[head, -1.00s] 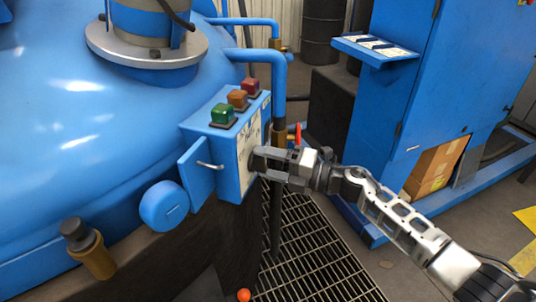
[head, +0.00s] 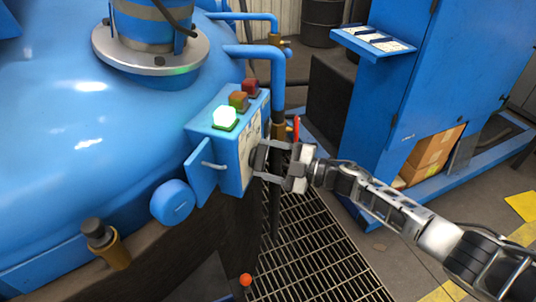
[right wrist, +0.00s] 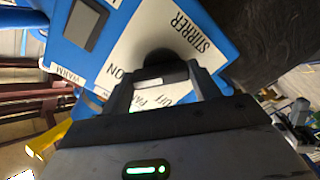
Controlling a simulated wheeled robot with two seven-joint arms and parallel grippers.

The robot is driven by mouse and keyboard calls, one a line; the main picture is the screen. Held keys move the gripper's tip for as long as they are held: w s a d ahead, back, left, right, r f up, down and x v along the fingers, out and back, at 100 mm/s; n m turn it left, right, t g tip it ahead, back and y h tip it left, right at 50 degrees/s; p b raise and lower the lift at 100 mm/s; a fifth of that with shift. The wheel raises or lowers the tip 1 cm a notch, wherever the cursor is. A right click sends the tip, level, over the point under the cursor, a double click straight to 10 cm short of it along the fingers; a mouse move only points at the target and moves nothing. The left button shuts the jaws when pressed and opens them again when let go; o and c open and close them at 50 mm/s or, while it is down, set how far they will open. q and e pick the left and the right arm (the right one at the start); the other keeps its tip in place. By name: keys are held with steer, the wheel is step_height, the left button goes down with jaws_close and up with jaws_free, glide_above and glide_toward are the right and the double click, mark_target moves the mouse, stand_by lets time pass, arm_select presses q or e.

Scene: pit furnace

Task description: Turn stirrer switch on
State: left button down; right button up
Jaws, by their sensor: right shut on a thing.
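The stirrer switch is a dark round knob (right wrist: 158,58) on a white plate (right wrist: 190,30) in the right wrist view. The plate reads STIRRER, ON and OFF. My right gripper (head: 258,163) is at the labelled side of the blue control box (head: 228,172), and its fingers are shut on the knob. In the head view the gripper hides the knob. On top of the box a green lamp (head: 225,118) glows brightly; an amber lamp (head: 239,100) and a red lamp (head: 251,87) look unlit. My left gripper is not in view.
A large blue vessel (head: 70,130) fills the left. Blue pipes (head: 277,75) stand behind the box. A floor grating (head: 310,245) lies below my arm. A blue cabinet (head: 420,95) stands at the right, with a cardboard box (head: 432,155) low inside.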

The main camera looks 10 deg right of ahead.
steer(key=shift+m, duration=0.7)
steer(key=shift+p, duration=0.3)
steer(key=o, duration=1)
steer(key=shift+d, duration=0.1)
steer(key=b+v, duration=0.2)
steer(key=v, duration=1.3)
steer(key=shift+s+d, duration=0.2)
steer(key=shift+d, duration=0.1)
steer(key=shift+f, duration=0.1)
